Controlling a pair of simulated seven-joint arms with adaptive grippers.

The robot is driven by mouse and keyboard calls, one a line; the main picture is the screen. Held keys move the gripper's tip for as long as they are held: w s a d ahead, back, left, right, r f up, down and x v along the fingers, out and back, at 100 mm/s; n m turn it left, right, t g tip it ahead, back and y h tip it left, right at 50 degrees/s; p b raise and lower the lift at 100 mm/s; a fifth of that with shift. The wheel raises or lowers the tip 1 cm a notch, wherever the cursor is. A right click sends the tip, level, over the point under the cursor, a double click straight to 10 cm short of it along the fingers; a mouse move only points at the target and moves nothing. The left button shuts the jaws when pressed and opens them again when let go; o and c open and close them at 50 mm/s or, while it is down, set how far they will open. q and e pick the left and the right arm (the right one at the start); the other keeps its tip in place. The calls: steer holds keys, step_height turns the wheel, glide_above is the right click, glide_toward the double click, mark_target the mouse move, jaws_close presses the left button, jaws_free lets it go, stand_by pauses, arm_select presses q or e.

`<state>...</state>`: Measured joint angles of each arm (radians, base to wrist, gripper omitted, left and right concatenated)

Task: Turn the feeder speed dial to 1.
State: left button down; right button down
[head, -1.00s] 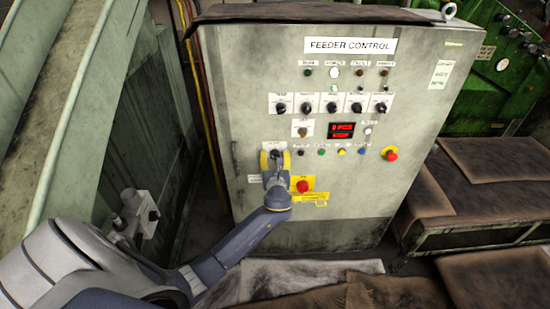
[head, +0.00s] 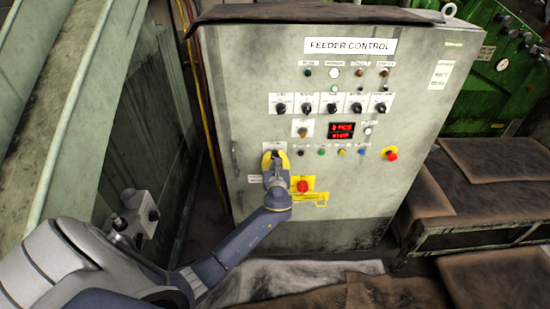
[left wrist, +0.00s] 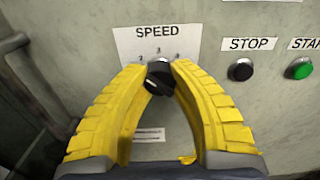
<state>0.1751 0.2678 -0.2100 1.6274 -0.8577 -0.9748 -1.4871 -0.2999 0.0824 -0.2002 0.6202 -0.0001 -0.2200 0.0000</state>
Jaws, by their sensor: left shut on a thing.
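The feeder speed dial (left wrist: 159,77) is a black knob below a white SPEED label (left wrist: 158,33) with small position numbers around it. In the left wrist view, the yellow fingers of my left gripper (left wrist: 159,70) sit on either side of the knob, shut on it. The knob's grip bar is tilted; which number it points to is not clear. My right gripper is not in view.
STOP (left wrist: 241,69) and green START (left wrist: 302,69) buttons are right of the dial.

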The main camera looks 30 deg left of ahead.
arm_select(q)
steer(key=n, duration=0.4)
steer(key=shift+d+f+n, duration=0.1)
steer(key=shift+f+n, duration=0.15)
steer(key=shift+n, duration=1.95)
steer(key=c, duration=1.5)
jaws_free()
steer(key=shift+d, duration=0.1)
steer(key=o, duration=0.5)
steer(key=shift+r, duration=0.15)
steer(key=v, duration=1.2)
steer(key=shift+w+n, duration=0.1)
steer(key=shift+n, duration=0.2)
